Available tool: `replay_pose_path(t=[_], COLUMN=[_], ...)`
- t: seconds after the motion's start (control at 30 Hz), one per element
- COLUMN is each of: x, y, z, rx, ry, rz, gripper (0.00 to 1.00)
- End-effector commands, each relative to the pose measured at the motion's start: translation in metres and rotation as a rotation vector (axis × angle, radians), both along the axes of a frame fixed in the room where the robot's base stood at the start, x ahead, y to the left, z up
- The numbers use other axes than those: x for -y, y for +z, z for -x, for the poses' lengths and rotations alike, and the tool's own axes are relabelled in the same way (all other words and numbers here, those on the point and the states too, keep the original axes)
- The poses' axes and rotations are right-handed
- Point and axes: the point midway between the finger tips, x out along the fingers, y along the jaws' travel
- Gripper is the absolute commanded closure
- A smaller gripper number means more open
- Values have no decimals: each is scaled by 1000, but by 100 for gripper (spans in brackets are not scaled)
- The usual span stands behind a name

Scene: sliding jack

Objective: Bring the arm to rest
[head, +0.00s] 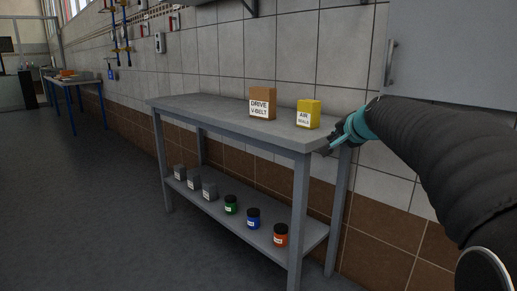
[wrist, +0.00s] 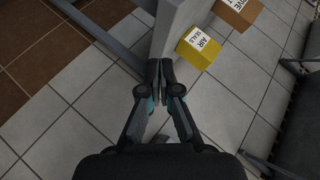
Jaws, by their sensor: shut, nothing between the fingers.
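My gripper (head: 326,149) is at the end of my dark-sleeved arm, which reaches in from the right in the head view. It is close to the right end of the grey table (head: 190,103); I cannot tell whether it touches the edge. In the wrist view my gripper (wrist: 160,66) has its fingertips together with nothing between them. A yellow box labelled AIR SEALS (head: 308,113) stands on the tabletop near that end. It also shows just right of the fingertips in the wrist view (wrist: 199,48).
A brown DRIVE V-BELT box (head: 262,103) stands left of the yellow box. The lower shelf (head: 262,236) holds several grey boxes and a green, a blue and an orange jar (head: 281,235). A grey cabinet (head: 450,55) hangs at upper right. The floor (head: 80,215) at left is clear.

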Motion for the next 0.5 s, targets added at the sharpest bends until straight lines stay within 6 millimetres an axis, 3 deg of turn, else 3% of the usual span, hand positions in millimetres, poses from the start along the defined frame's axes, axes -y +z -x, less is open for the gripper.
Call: replay_pose_path(t=[0.03,0.2,0.5], x=[-9,-30,-46], y=[-23,-93,-188], z=[24,109,275], rx=[-63,-258,-517], ry=[50,225,497], rz=[67,283,590], gripper=[100,100,100])
